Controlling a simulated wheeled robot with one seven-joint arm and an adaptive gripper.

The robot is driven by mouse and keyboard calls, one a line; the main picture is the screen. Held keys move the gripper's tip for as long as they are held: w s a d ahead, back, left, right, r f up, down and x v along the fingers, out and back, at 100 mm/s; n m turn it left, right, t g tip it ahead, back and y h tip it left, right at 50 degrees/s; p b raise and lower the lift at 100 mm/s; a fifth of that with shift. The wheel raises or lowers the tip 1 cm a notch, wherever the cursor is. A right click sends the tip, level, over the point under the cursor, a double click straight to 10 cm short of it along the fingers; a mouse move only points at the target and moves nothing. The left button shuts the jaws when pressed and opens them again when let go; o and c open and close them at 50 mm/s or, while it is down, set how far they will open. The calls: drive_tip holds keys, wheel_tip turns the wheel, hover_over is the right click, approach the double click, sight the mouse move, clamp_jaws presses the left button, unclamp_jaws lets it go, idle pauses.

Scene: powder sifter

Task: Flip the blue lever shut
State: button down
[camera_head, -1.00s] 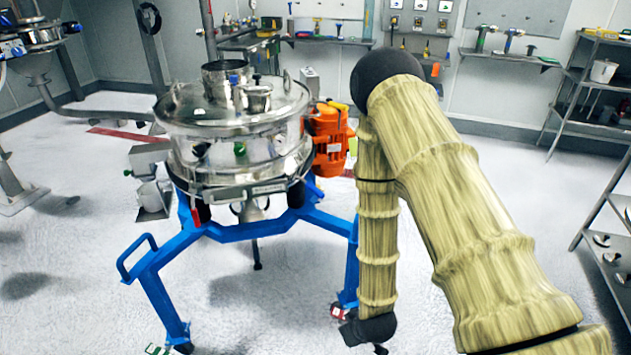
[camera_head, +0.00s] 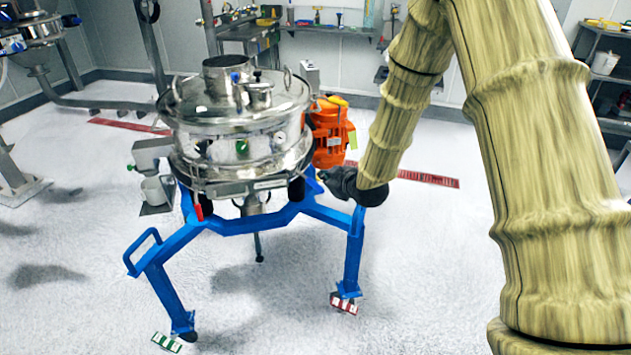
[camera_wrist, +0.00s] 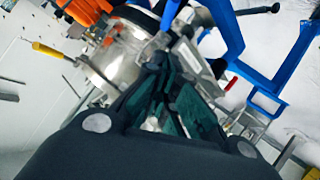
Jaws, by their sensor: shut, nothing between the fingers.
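A steel sifter (camera_head: 240,150) stands on a blue frame (camera_head: 240,230); parts of both the sifter (camera_wrist: 118,62) and the frame (camera_wrist: 228,28) show in the wrist view. A small blue part (camera_head: 235,77) sits on its lid, and blue parts (camera_head: 12,42) show on the machine at upper left. I cannot tell whether any of these is the blue lever. My gripper (camera_head: 324,174) is shut and empty, at the right of the sifter below the orange motor (camera_head: 329,132). In the wrist view my gripper (camera_wrist: 162,72) points toward the sifter and frame.
A red-handled part (camera_head: 198,211) hangs at the frame's front. A blue loop handle (camera_head: 142,252) juts out at left. Shelves (camera_head: 598,85) stand at right. Floor in front is clear.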

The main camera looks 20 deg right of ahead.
drive_tip(key=shift+w, duration=0.1)
drive_tip(key=p, duration=0.4)
approach(309, 180)
drive_tip(key=w+a, duration=0.1)
drive_tip(key=w, duration=0.2)
drive_tip(key=shift+w+d+f, duration=0.15)
drive_tip(key=shift+w+f, duration=0.5)
drive_tip(key=shift+f, duration=0.25)
drive_tip(key=shift+f, duration=0.2)
